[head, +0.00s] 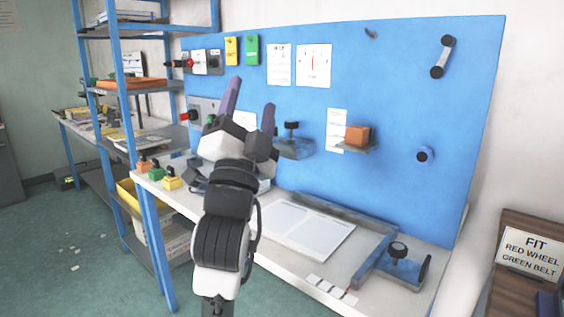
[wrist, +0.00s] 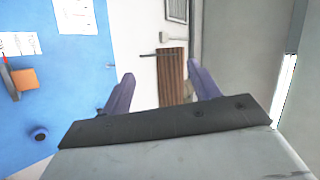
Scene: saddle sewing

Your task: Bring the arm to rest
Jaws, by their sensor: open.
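My gripper (head: 250,108) is raised in front of the blue panel (head: 395,75) in the head view. Its two purple fingers point up and stand wide apart, with nothing between them. In the wrist view my gripper (wrist: 158,88) is also open and empty, with a white wall and a brown slatted thing (wrist: 172,75) beyond it. The fingers look clear of the panel and the bench (head: 275,265), though the exact gap cannot be told. My arm hides part of the bench and the panel's lower left.
An orange block (head: 357,135) sits on a small panel shelf. A black handle (head: 442,57) and a blue knob (head: 425,155) are on the panel's right. A clamp-like fixture (head: 398,262) stands on the bench. A blue shelf rack (head: 130,100) stands left. A sign (head: 528,255) is at right.

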